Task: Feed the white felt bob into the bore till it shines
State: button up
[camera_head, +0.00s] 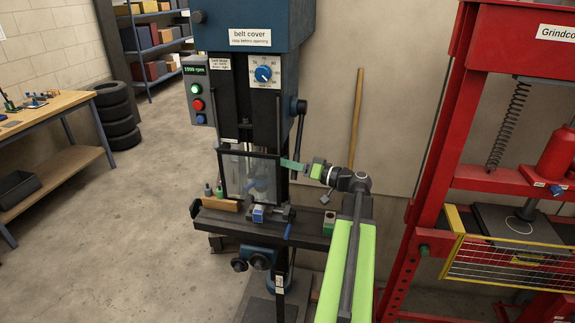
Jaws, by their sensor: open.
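A blue and black drill press (250,25) stands at the centre, with a clear guard (236,180) in a dark frame in front of its spindle. The white felt bob and the bore cannot be made out; the guard and distance blur that area. A small vise with a blue part (258,213) sits on the press table (215,217) below the guard. A lever with a dark knob (301,106) hangs at the press's right side. My gripper (288,163) reaches in from the right, open, near the lever's lower end and the guard's right edge; contact cannot be told.
The control box (197,92) shows a lit green button and a speed readout. A red shop press (405,240) with a yellow mesh guard stands right. A workbench (50,108) and tyres (115,115) are left. Open floor (130,235) lies front left.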

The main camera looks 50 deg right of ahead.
jog(key=v, duration=1.7)
jog(key=shift+r, duration=0.15)
jog(key=shift+s, duration=0.15)
